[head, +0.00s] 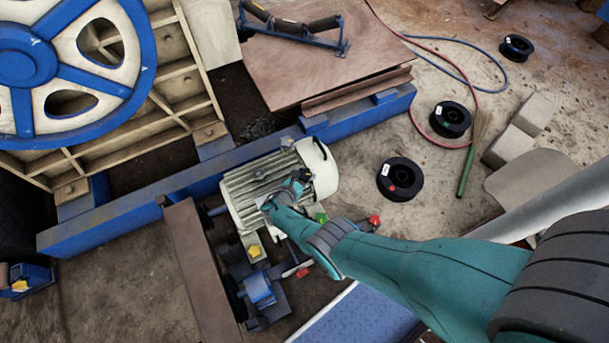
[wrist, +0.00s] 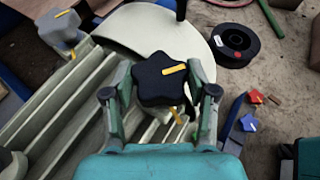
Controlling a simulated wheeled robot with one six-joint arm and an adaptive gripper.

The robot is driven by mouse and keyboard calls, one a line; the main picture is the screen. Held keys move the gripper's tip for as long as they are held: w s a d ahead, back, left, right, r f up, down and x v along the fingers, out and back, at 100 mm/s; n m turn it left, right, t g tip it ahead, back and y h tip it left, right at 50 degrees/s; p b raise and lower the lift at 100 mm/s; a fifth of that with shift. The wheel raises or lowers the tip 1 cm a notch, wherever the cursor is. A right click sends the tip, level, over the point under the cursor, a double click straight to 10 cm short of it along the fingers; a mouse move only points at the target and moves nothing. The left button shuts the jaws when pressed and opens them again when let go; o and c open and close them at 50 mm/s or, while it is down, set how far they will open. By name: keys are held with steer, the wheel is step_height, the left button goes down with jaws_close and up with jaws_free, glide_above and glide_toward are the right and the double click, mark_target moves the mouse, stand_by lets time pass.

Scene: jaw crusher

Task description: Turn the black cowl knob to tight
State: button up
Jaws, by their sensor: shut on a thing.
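The black cowl knob (wrist: 160,80) is star-shaped with a yellow pointer mark on its top, seen in the middle of the wrist view. The mark points to the right in that view. My gripper (wrist: 160,92) is shut on the knob, with one finger on each side of it. In the head view my gripper (head: 299,182) is over the grey ribbed motor (head: 245,190), at its white cowl (head: 318,170) end, and the knob is hard to make out there. The cowl also shows behind the knob in the wrist view (wrist: 150,28).
A grey knob with a yellow mark (wrist: 60,27) sits at the upper left of the wrist view. Yellow (head: 254,251), red (head: 375,221) and green (head: 321,217) knobs are around the motor. A blue beam (head: 130,215) runs behind it. Black spools (head: 400,179) lie on the floor at right.

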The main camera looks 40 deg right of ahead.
steer(key=shift+a+m+g+h, duration=0.1)
steer(key=shift+m+g+h, duration=0.2)
steer(key=shift+m+g, duration=0.1)
steer(key=o, duration=1.1)
steer(key=shift+r, duration=0.1)
steer(key=shift+o, duration=0.2)
steer(key=shift+a, duration=0.1)
steer(key=v, duration=1.2)
